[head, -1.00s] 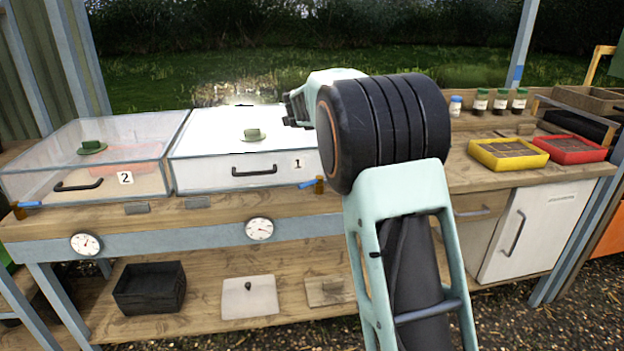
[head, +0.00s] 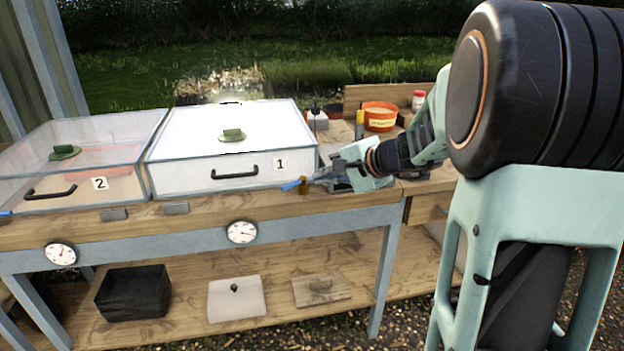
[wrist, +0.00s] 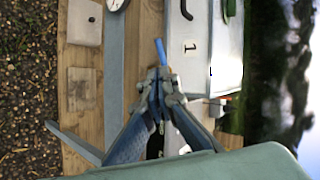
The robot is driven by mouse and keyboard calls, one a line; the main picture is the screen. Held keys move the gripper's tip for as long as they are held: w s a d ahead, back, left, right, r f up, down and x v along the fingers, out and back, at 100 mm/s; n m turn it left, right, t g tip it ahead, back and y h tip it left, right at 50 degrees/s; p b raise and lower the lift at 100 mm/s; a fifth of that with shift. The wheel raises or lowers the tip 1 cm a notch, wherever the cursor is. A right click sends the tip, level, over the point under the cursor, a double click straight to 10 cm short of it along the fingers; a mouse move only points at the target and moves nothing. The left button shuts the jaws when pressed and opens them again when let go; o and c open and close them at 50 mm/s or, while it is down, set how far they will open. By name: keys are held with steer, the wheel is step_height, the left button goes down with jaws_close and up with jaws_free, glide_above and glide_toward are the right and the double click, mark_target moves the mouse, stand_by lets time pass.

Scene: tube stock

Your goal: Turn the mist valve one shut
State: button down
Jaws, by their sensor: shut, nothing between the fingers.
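Mist valve one has a blue lever (head: 293,184) and a brass body (head: 302,187). It sits on the bench's front edge, below the right corner of propagator box 1 (head: 210,176). The lever points left and slightly toward the front. My gripper (head: 322,178) is shut and empty, just right of the valve. In the wrist view the blue lever (wrist: 161,51) stands out just beyond the fingertips (wrist: 158,80). The fingers hide the brass body there, and I cannot tell whether they touch the valve.
Box 2 (head: 78,194) stands at the left, with another blue lever (head: 5,213) at the picture's edge. Dial gauges (head: 242,232) sit on the front rail. An orange tub (head: 379,116) and bottles stand behind my arm. The lower shelf holds a black crate (head: 133,292).

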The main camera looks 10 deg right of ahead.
mark_target(287, 186)
steer(key=x, duration=1.2)
steer(key=shift+w+a+f+b, duration=0.15)
steer(key=shift+w+f+b, duration=0.05)
steer(key=shift+w+b, duration=0.15)
steer(key=shift+a+f+m+b, duration=0.1)
steer(key=shift+a+m+b, duration=0.15)
steer(key=shift+b, duration=0.3)
steer(key=shift+w+a+m+t+h+b, duration=0.1)
steer(key=shift+m+t+h+b, duration=0.1)
steer(key=shift+m+h+b, duration=0.35)
steer(key=shift+w+a+m+t+h+b, duration=0.1)
steer(key=shift+w+m+t+h+b, duration=0.1)
steer(key=shift+h+b, duration=0.3)
steer(key=shift+w+a+m+h+b, duration=0.2)
steer(key=shift+a+m+h+b, duration=0.15)
steer(key=shift+m+b, duration=0.4)
steer(key=shift+w+a+n+b, duration=0.25)
steer(key=shift+w+a+b, duration=0.1)
steer(key=shift+w, duration=0.25)
steer(key=shift+d, duration=0.1)
steer(key=shift+s+d+b, duration=0.4)
steer(key=shift+d, duration=0.2)
steer(key=shift+r, duration=0.2)
